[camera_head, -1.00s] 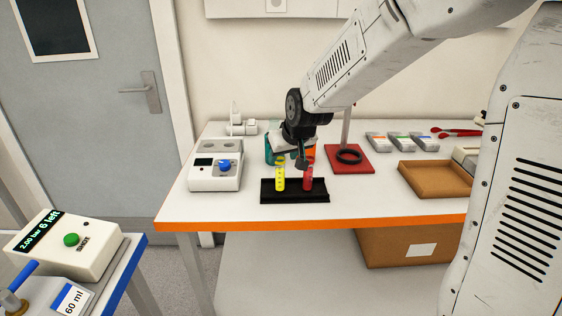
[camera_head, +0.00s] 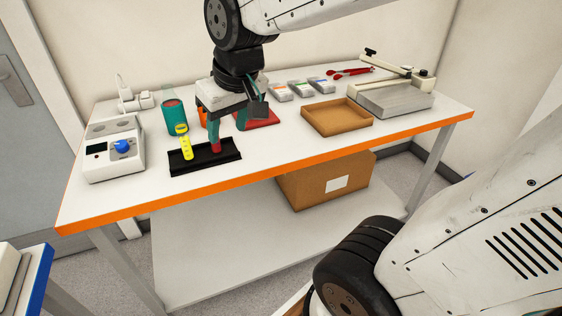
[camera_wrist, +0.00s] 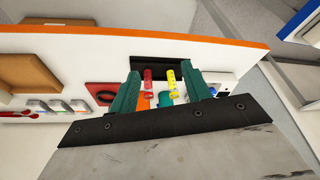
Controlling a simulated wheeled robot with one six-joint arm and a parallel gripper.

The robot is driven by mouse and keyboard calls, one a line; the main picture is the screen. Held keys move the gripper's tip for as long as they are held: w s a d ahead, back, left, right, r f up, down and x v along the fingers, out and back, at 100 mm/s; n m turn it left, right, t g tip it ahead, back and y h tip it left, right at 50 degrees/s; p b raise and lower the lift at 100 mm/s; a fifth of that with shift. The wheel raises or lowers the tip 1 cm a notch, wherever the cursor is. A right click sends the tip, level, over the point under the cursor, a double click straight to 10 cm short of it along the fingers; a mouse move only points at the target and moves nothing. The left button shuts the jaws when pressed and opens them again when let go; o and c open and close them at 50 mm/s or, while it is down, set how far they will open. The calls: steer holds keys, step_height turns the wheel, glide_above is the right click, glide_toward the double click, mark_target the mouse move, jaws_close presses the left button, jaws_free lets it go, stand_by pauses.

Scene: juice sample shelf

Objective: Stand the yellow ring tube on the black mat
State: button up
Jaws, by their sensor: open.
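The yellow tube (camera_head: 186,147) with a yellow ring at its top stands on the black mat (camera_head: 230,155), near its left end. It also shows in the wrist view (camera_wrist: 172,84). The mat looks like a strip with raised long edges. A red tube (camera_head: 216,148) stands to its right on the same mat, partly hidden by a teal finger. My gripper (camera_head: 235,118) is open just above and around the red tube's side. In the wrist view both tubes show between the spread teal fingers (camera_wrist: 163,90); whether either touches a finger, I cannot tell.
A teal cup (camera_head: 174,119) and an orange item (camera_head: 202,117) stand behind the mat. A white device (camera_head: 113,160) is at left. A red pad (camera_head: 265,118), a brown tray (camera_head: 337,128) and small boxes are at right. The table's front strip is clear.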

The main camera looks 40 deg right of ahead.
steer(key=s+d+f+g, duration=0.1)
steer(key=s+g, duration=0.1)
steer(key=s, duration=1.3)
steer(key=shift+f+m+g, duration=0.3)
steer(key=shift+g, duration=0.1)
stand_by(0.6)
